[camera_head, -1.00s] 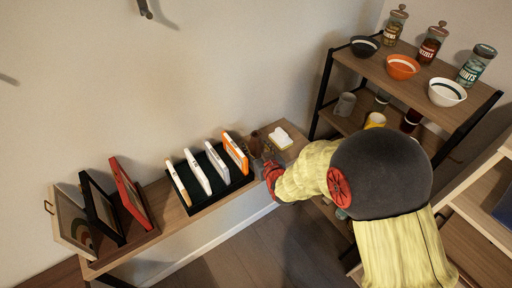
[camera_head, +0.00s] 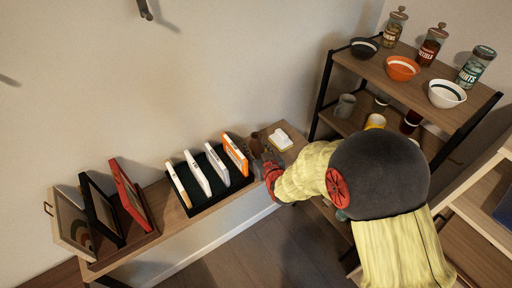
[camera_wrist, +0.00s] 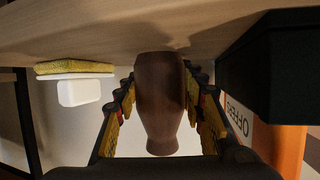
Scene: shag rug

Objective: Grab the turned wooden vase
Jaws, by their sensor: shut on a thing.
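The turned wooden vase (camera_wrist: 160,100) is dark brown with a narrow neck and a wider body. In the wrist view it sits between the two yellow-padded fingers of my gripper (camera_wrist: 161,112), which are shut on it. The wrist view looks upside down, with the shelf surface at the top and the vase's base end at or close to it. In the head view the vase (camera_head: 256,143) is small and partly hidden behind my gripper (camera_head: 268,164), near the right end of the narrow wall shelf.
A dark rack (camera_head: 220,182) with several upright books stands just left of the vase. A white dish with a yellow sponge (camera_wrist: 75,70) is on the other side. Picture frames (camera_head: 100,210) stand at the shelf's left end. A shelving unit (camera_head: 410,85) holds bowls and jars at right.

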